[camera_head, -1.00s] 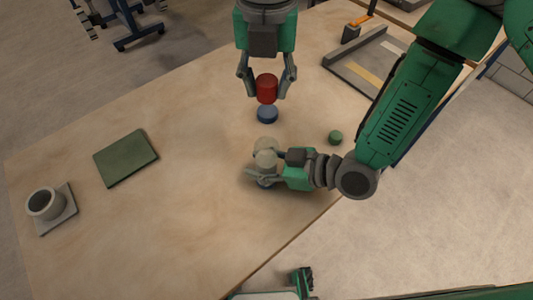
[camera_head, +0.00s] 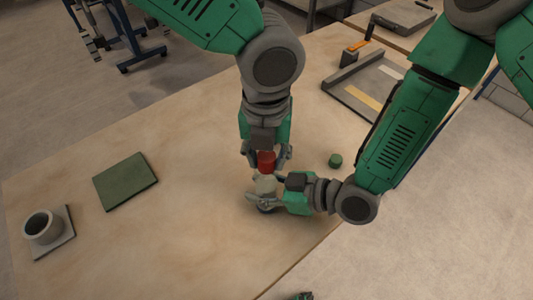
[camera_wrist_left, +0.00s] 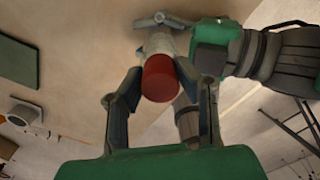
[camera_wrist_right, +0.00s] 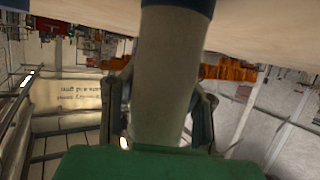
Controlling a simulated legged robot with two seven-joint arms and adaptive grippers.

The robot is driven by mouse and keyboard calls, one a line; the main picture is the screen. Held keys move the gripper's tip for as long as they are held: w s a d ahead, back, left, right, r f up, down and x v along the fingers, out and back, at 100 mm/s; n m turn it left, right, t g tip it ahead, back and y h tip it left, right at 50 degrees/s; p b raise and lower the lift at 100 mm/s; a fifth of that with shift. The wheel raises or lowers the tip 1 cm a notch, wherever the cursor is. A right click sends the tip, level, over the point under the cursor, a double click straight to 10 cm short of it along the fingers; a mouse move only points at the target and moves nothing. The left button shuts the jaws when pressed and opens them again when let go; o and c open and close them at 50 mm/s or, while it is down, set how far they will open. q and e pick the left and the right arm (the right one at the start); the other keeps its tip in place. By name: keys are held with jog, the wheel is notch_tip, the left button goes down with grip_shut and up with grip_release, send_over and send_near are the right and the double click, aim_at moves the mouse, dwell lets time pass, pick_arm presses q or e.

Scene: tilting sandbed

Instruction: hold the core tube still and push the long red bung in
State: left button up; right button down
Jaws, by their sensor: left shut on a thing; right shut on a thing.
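The long red bung (camera_head: 266,161) is upright in my left gripper (camera_head: 267,168), which is shut on it from above. The pale core tube (camera_head: 265,184) stands directly below it, with my right gripper (camera_head: 263,199) shut around it from the right side. In the left wrist view the red bung (camera_wrist_left: 160,79) overlaps the pale tube (camera_wrist_left: 160,43). I cannot tell whether its lower end is inside the tube's mouth. In the right wrist view the tube (camera_wrist_right: 168,75) stands between both fingers, with a dark blue end at the table side.
A small green disc (camera_head: 335,160) lies right of the grippers. A green mat (camera_head: 125,181) and a grey cup (camera_head: 43,227) on a square plate are at the left. A grey tray (camera_head: 372,88) is at the back right. The table's front left is clear.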

aim_at(266, 155)
jog(key=shift+r, duration=0.1)
pick_arm(q)
jog(key=shift+s+f, duration=0.1)
jog(key=shift+f, duration=0.45)
jog(key=o, duration=0.9)
notch_tip(266, 155, up, 13)
jog(key=shift+r, duration=0.15)
pick_arm(e)
jog(key=c, duration=1.1)
grip_release()
